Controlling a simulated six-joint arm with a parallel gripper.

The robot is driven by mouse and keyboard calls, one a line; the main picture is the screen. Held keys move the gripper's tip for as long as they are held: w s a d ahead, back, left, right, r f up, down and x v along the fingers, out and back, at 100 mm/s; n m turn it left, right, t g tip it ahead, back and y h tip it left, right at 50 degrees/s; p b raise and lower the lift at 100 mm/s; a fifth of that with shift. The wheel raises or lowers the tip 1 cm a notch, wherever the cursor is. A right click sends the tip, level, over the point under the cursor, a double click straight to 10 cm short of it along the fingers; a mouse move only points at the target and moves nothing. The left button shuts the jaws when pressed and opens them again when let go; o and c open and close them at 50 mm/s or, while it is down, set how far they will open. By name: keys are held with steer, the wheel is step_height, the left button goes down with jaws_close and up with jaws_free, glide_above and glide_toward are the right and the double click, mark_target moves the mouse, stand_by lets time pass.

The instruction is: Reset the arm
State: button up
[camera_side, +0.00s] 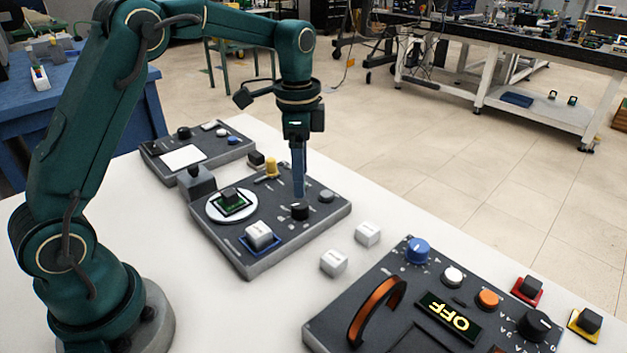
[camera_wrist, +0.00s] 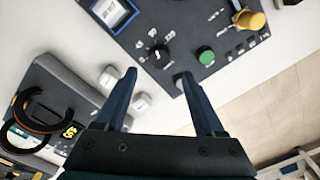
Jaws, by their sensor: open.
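My gripper (camera_side: 299,194) points straight down over the middle console (camera_side: 245,268) in the side view. Its fingers are just above or beside a black knob (camera_side: 300,212); the exact gap cannot be told there. In the wrist view the two fingers of my gripper (camera_wrist: 158,76) are apart with nothing between them. The black knob (camera_wrist: 160,56) shows beyond the fingertips, and a green knob (camera_wrist: 206,56) is to its right.
The middle console also bears a yellow knob (camera_side: 271,167) and a white cube (camera_side: 259,234) in a blue frame. Two white cubes (camera_side: 334,262) (camera_side: 367,234) lie on the table. A console with an OFF display (camera_side: 448,316) is at front right, another console (camera_side: 205,150) behind.

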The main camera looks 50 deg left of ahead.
steer(key=s+d+r+n+t, duration=0.1)
steer(key=s+d+r+t, duration=0.25)
steer(key=s+r, duration=0.55)
steer(key=s+f+n+t, duration=0.2)
steer(key=s+f+n, duration=0.1)
steer(key=s+n, duration=0.5)
steer(key=shift+s+d+f, duration=0.15)
steer(key=shift+s+d, duration=0.2)
steer(key=shift+s, duration=0.35)
